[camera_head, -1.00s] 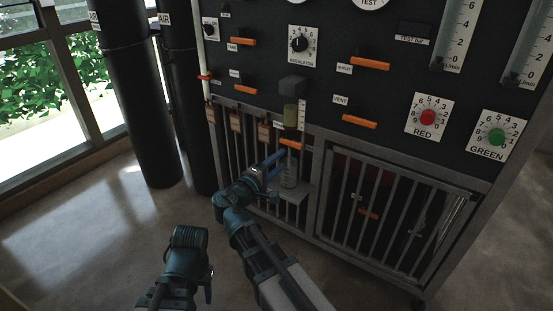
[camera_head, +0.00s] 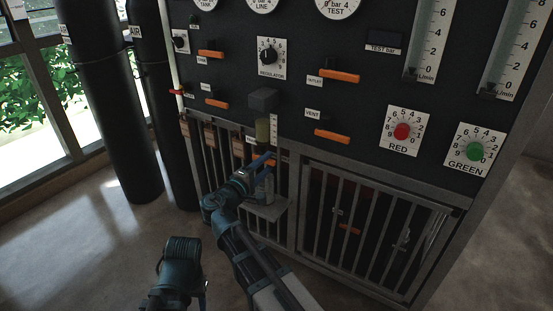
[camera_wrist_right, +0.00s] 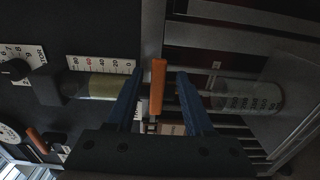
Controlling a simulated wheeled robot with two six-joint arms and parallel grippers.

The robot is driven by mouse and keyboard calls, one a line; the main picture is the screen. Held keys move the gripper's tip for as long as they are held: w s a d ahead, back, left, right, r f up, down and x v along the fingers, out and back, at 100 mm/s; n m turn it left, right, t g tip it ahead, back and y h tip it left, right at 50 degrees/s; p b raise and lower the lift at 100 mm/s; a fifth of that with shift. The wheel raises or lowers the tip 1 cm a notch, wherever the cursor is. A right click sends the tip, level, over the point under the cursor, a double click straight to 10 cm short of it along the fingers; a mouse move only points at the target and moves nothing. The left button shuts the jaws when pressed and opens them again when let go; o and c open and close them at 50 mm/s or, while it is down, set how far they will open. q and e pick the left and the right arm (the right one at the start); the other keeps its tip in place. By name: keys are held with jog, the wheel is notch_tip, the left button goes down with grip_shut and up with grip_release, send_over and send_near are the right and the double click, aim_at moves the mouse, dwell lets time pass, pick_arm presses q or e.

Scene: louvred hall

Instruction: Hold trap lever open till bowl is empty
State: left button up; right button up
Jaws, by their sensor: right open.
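The trap bowl (camera_head: 262,131), a clear cylinder with yellowish liquid, hangs below a dark block on the panel; it also shows in the right wrist view (camera_wrist_right: 98,86), beside a white scale. Its orange trap lever (camera_wrist_right: 158,86) shows between the two blue fingers of my right gripper (camera_wrist_right: 158,92). The fingers are open, with a gap on each side of the lever. In the head view my right gripper (camera_head: 262,163) partly hides the lever. A clear graduated bottle (camera_wrist_right: 245,98) stands below the lever. I see no left fingers, only a dark arm part at the lower left.
The black panel (camera_head: 350,105) carries orange handles, gauges, a regulator knob (camera_head: 268,56) and red and green dials. A barred metal cage (camera_head: 365,215) lies below it. Dark cylinders (camera_head: 105,100) stand at the left. Open floor lies in front at the left.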

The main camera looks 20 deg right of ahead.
jog(key=shift+s+a+r, duration=0.1)
jog(key=shift+a, duration=0.15)
jog(key=shift+x, duration=0.95)
grip_shut()
dwell(0.7)
